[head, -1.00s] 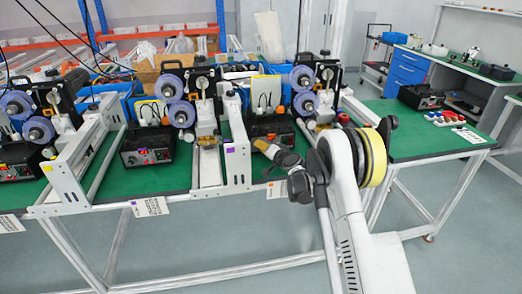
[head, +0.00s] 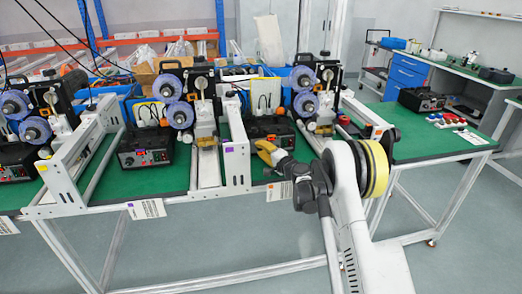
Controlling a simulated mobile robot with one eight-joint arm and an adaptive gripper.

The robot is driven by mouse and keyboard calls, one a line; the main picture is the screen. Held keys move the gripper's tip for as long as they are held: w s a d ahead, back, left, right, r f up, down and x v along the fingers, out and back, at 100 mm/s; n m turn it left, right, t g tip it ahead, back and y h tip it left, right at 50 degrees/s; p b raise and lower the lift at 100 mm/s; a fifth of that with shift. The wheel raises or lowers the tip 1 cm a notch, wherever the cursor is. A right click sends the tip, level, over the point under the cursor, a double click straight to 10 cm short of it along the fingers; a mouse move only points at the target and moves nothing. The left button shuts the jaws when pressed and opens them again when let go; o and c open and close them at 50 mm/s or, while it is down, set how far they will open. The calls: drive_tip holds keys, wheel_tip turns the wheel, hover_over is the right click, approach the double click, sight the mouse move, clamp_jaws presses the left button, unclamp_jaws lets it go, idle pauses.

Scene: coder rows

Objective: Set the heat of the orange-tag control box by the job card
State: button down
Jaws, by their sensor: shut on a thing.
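A black control box (head: 271,131) stands on the green bench right of the purple-tagged frame. I cannot make out an orange tag on it; my gripper covers part of its front. My gripper (head: 263,149), with yellow-orange fingers, is at the lower left of that front, shut on what looks like a knob, which the fingers hide. A white card (head: 279,191) hangs at the bench edge below, partly behind my wrist; its print is too small to read.
Another control box (head: 145,150) with red displays stands left, beyond the white frame with a purple tag (head: 229,148). Blue reels (head: 303,78) rise behind the boxes. A further card (head: 146,209) hangs left.

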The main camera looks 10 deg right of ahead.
drive_tip(key=c, duration=1.4)
unclamp_jaws()
drive_tip(key=shift+a, duration=0.1)
drive_tip(key=shift+c, duration=0.2)
